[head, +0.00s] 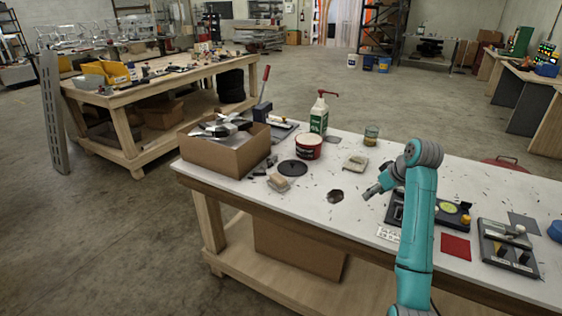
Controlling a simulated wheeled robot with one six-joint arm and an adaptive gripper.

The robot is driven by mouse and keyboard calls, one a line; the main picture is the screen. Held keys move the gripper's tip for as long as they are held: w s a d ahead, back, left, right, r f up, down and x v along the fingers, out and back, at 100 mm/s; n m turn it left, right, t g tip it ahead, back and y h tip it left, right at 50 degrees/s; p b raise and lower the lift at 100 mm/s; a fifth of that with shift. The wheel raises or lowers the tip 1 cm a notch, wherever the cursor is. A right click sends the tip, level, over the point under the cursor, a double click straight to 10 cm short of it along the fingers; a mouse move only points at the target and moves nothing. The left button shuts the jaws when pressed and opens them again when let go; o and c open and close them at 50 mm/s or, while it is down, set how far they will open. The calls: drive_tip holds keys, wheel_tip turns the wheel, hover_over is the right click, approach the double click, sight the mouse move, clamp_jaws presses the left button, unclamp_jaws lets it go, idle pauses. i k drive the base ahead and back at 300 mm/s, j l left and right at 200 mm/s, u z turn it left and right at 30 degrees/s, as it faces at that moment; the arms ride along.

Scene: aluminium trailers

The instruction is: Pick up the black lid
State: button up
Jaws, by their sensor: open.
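The black lid (293,168) is a flat dark disc lying on the white tabletop, just in front of a red and white tub. Nothing covers it, and a small bump shows near its middle. My gripper (370,192) is at the end of my teal arm, above the table to the right of the lid and well apart from it. It is open, and I see nothing held in it. Its fingers look small and dark from here.
A cardboard box (226,153) of metal parts stands left of the lid, with the red and white tub (308,147) behind it. A green pump bottle (319,117) stands farther back. A tan block (278,183) and a dark hexagonal piece (335,196) lie in front.

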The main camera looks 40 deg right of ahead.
sight(293, 167)
drive_tip(key=i, duration=1.2)
